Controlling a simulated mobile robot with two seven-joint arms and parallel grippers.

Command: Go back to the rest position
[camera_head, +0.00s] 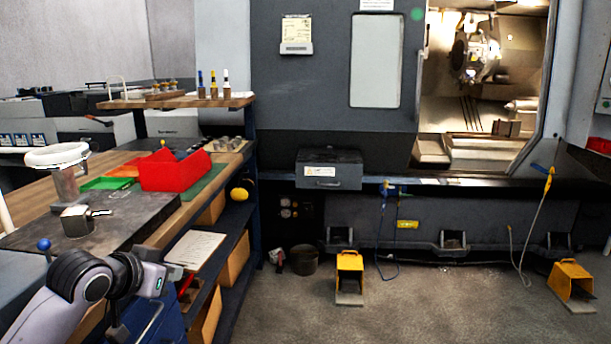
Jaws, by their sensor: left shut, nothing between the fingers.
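My left arm comes in from the lower left, over the front edge of the workbench (150,225). Its gripper (176,273) points to the right, out past the bench edge and in front of the shelves below. It is shut, and I see nothing held in it. The fingers are small in this view. My right gripper is not in view.
A metal block (77,221), a white-rimmed container (65,180) and a red bin (175,171) are on the bench. The lathe (330,100) stands behind with its chuck area open. Yellow foot pedals (349,262) (571,281) sit on the floor (420,310), which is otherwise mostly clear.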

